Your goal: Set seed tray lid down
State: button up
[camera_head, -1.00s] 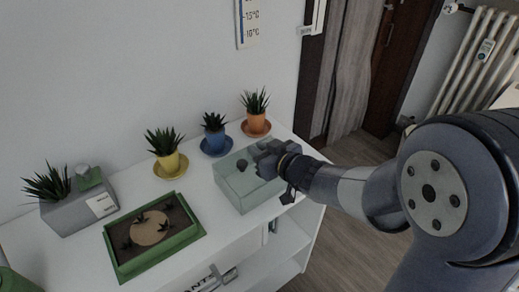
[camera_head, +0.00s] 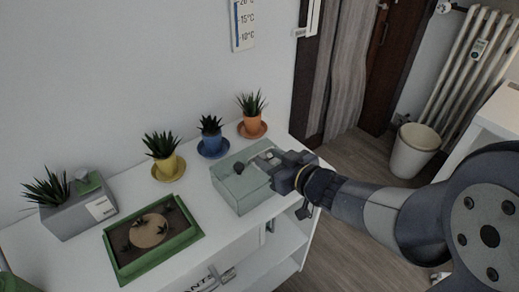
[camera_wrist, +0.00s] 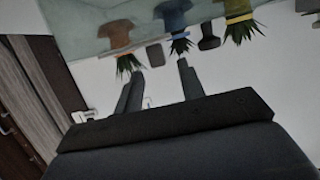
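The seed tray lid (camera_head: 238,192) is a pale green, see-through box shape with small knobs on top. It rests on the white desk, right of the green seed tray (camera_head: 125,272). In the wrist view the lid (camera_wrist: 85,42) fills the upper part, with pots showing through it. A dark knob (camera_wrist: 155,55) lies ahead of the gap between my fingertips, apart from them. My gripper (camera_head: 275,160) is at the lid's right side, near its top. It also shows in the wrist view (camera_wrist: 160,77), its two fingers apart with nothing between them.
Yellow (camera_head: 167,166), blue (camera_head: 212,143) and orange (camera_head: 252,125) potted plants stand on saucers behind the lid. A grey planter (camera_head: 80,215) stands at the far left. The desk's right edge is close to the lid; a white bin (camera_head: 412,152) stands on the floor beyond.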

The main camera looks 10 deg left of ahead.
jog(key=p+v, duration=0.1)
jog(key=v, duration=0.4)
jog(key=shift+s+d, duration=0.1)
jog(key=shift+s, duration=0.05)
dwell(0.5)
